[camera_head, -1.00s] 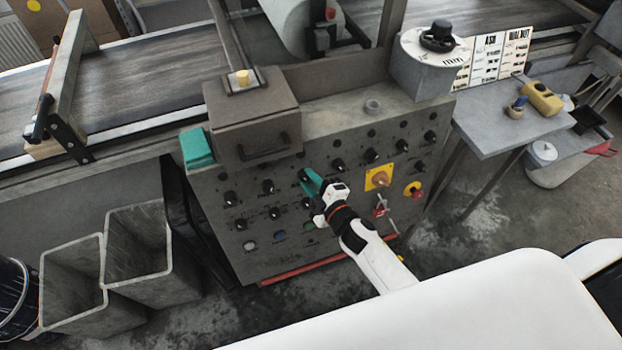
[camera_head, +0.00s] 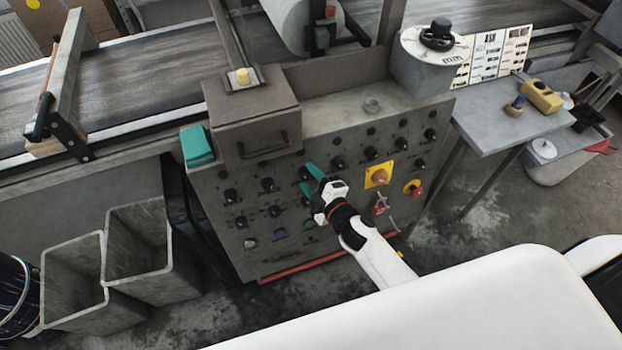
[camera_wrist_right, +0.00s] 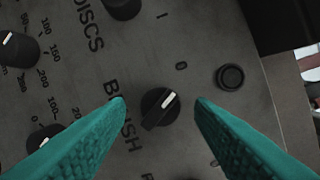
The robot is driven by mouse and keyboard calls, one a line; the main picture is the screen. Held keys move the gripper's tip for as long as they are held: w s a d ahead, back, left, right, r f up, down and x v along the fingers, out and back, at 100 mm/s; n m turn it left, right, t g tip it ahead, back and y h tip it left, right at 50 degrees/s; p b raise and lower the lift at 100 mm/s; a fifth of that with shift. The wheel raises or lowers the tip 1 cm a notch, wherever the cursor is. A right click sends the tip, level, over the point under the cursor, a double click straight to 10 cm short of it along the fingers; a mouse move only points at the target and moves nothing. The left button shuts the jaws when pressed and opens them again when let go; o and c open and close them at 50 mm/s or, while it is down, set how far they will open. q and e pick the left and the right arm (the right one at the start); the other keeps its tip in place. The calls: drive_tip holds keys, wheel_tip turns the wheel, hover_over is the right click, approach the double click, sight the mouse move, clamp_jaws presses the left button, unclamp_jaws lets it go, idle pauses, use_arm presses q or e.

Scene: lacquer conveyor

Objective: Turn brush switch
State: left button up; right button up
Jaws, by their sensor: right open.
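The brush switch is a black rotary knob (camera_wrist_right: 160,107) with a white pointer line, in the middle of the right wrist view. A partly covered label reading like "BRUSH" is beside it, and a "0" mark is near its pointer end. My right gripper (camera_wrist_right: 160,101) is open, with one teal finger on each side of the knob and gaps visible between. In the head view my right gripper (camera_head: 309,180) is at the control panel (camera_head: 235,262), its fingers in front of the upper middle knobs. My left gripper is not in view.
Other black knobs surround it, including one labelled "DISCS" (camera_wrist_right: 123,5) and a dial (camera_wrist_right: 20,50). A round black button (camera_wrist_right: 230,77) is close by. A yellow-backed button (camera_head: 379,177) and a red-and-yellow one (camera_head: 413,188) are right of my gripper.

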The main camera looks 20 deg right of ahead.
drive_tip(key=b+v, duration=0.1)
drive_tip(key=v, duration=1.1)
drive_tip(key=shift+r, duration=0.1)
drive_tip(key=s+d+f+m+g+h, duration=0.2)
drive_tip(key=s+f+m+g, duration=0.25)
drive_tip(key=f, duration=0.95)
drive_tip(key=s+d+f+m+g+h, duration=0.1)
drive_tip(key=s+f+m+g, duration=0.35)
drive_tip(key=f, duration=0.95)
drive_tip(key=s+f+m+g, duration=0.1)
drive_tip(key=s+f+g, duration=0.1)
drive_tip(key=s+f, duration=0.2)
drive_tip(key=s+d+f+m+g, duration=0.1)
drive_tip(key=s+f, duration=0.3)
drive_tip(key=s, duration=0.7)
drive_tip(key=s+d+f+m+g+h, duration=0.1)
drive_tip(key=s+f+m+g, duration=0.1)
drive_tip(key=s+f, duration=0.3)
drive_tip(key=s, duration=0.2)
drive_tip(key=shift+s+m+g, duration=0.4)
